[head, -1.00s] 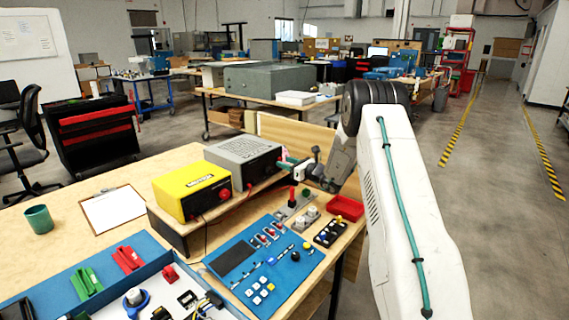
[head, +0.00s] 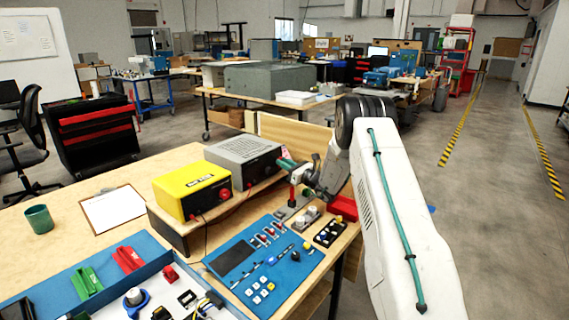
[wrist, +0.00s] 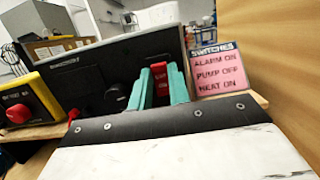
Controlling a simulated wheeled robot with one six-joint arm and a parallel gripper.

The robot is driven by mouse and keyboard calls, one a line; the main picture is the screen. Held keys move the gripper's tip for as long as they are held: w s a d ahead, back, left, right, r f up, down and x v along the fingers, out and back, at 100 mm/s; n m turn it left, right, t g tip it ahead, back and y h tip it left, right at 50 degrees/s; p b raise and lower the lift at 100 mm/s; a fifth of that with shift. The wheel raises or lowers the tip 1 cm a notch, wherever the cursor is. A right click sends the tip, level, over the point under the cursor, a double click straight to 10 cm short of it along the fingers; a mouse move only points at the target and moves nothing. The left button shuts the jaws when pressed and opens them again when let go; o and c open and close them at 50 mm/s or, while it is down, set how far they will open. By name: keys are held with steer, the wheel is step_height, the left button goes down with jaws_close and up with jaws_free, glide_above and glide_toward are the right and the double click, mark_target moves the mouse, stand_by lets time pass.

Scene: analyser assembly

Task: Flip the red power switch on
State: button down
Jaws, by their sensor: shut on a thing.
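The red power switch (wrist: 160,72) sits on the dark front panel of the grey box (wrist: 108,75), right of a black knob. In the wrist view my gripper (wrist: 161,82) has its teal fingers on both sides of the switch, shut on it. The switch's lettering is too small to read surely, and its lower part is hidden. In the head view my gripper (head: 287,164) is at the right end of the grey box (head: 243,148), and the switch cannot be made out there.
A pink label (wrist: 222,72) headed SWITCHES stands right of the box. A yellow box (head: 192,190) with a red knob is on its left. A red-handled lever (head: 293,190) stands below my gripper. A blue panel (head: 262,270) and red tray (head: 344,207) are in front.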

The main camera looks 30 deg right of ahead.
steer(key=shift+f+t+y, duration=0.2)
steer(key=shift+t+y, duration=0.1)
steer(key=shift+t, duration=0.4)
steer(key=c, duration=1.3)
jaws_free()
steer(key=shift+s, duration=0.1)
steer(key=r+v, duration=0.1)
steer(key=v, duration=0.4)
steer(key=s+r+v, duration=0.1)
steer(key=v, duration=0.4)
steer(key=r+v, duration=0.1)
steer(key=v, duration=0.5)
steer(key=shift+s+d+r, duration=0.25)
steer(key=shift+r, duration=0.1)
